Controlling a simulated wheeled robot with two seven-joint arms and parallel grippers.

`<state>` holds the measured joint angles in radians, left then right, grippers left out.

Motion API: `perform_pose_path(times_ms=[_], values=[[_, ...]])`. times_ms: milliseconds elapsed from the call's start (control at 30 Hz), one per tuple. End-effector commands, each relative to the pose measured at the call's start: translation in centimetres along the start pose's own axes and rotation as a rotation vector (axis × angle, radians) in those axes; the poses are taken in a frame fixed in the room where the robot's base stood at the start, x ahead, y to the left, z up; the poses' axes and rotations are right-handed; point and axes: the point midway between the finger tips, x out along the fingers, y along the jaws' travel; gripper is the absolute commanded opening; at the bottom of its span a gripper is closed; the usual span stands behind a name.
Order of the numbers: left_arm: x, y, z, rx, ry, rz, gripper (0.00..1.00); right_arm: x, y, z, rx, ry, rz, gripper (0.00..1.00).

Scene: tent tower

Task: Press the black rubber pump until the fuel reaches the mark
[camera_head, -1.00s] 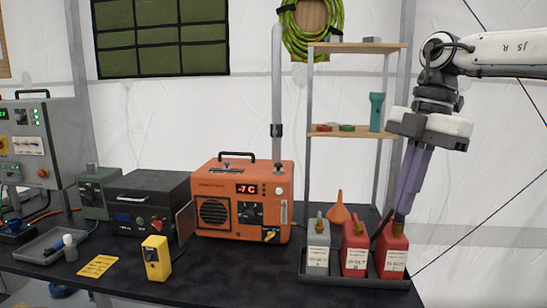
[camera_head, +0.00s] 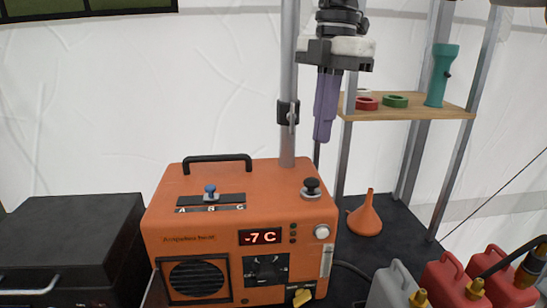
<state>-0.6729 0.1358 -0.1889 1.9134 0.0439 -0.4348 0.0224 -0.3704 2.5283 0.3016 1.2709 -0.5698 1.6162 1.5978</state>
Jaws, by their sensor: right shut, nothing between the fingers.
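The orange heater (camera_head: 205,235) stands on the dark table, with a display reading -7 C. A small black knob-like pump (camera_head: 312,187) sits on its top, near the right edge. A narrow pale vertical strip (camera_head: 327,260) shows at the front's right edge; I cannot make out any fuel level or mark on it. My right gripper (camera_head: 323,140) points down with its purple fingers shut and empty. It hangs above the pump, apart from it in the picture. My left gripper is out of view.
A grey post (camera_head: 289,90) rises behind the heater, close to my right gripper. A wooden shelf (camera_head: 420,114) holds a teal flashlight and coloured rings. An orange funnel (camera_head: 365,216) and a red canister (camera_head: 445,285) are at right. A black case (camera_head: 75,240) stands left.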

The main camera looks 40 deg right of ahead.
Motion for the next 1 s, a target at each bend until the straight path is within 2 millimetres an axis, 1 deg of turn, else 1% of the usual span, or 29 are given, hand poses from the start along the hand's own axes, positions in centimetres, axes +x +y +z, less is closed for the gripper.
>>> perform_pose_path(times_ms=[33, 400, 533, 667, 900, 933, 1000], values=[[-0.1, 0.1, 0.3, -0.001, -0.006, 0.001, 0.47, -0.1, 0.0, 0.0, 0.000, 0.001, 0.001, 0.00], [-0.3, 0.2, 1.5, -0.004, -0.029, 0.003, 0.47, 0.0, 0.0, 0.0, 0.000, 0.001, 0.001, 0.00], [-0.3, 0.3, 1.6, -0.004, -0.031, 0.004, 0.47, 0.5, 0.0, 0.0, 0.000, 0.001, -0.001, 0.00], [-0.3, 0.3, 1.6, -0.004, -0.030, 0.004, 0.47, 1.8, -0.1, 0.0, -0.001, 0.001, -0.002, 0.00], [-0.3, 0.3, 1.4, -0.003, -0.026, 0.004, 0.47, 4.9, -0.1, 0.0, -0.002, 0.001, -0.002, 0.00], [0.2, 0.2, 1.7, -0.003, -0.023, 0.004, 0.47, 5.6, 0.0, 0.0, -0.002, 0.001, -0.001, 0.00], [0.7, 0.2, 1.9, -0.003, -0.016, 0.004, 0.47, 6.3, 0.0, 0.0, -0.001, 0.001, 0.000, 0.00]])
